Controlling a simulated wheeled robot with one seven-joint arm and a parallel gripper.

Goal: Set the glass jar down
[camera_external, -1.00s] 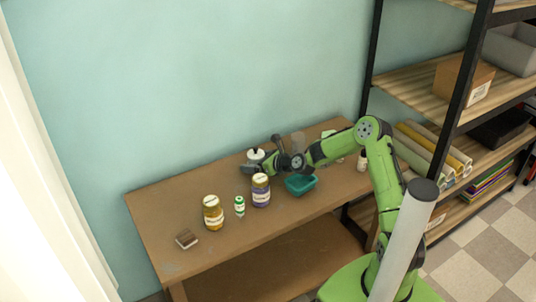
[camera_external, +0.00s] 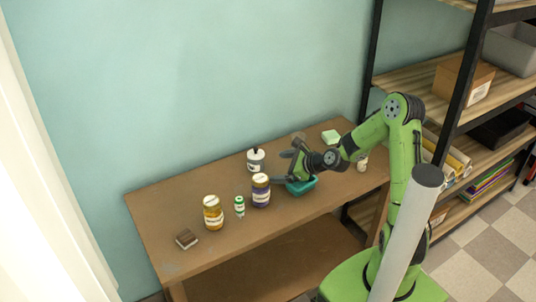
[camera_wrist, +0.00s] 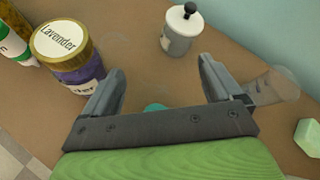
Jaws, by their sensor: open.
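A clear, see-through glass vessel (camera_wrist: 274,88) stands just right of my right finger in the wrist view. In the external view, a faint grey shape (camera_external: 298,138) behind my gripper appears to be it. I cannot tell for sure that it is the glass jar. My gripper (camera_external: 284,167) (camera_wrist: 162,85) is open, with nothing solid between its fingers. It is low over the table, above the teal dish (camera_external: 300,187). A faint round outline also shows on the table beside the lavender jar (camera_wrist: 72,60); what it is stays unclear.
A white jar with a black knob (camera_external: 256,162) stands at the back. A green block (camera_external: 331,137) lies back right. The front left tabletop is clear.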

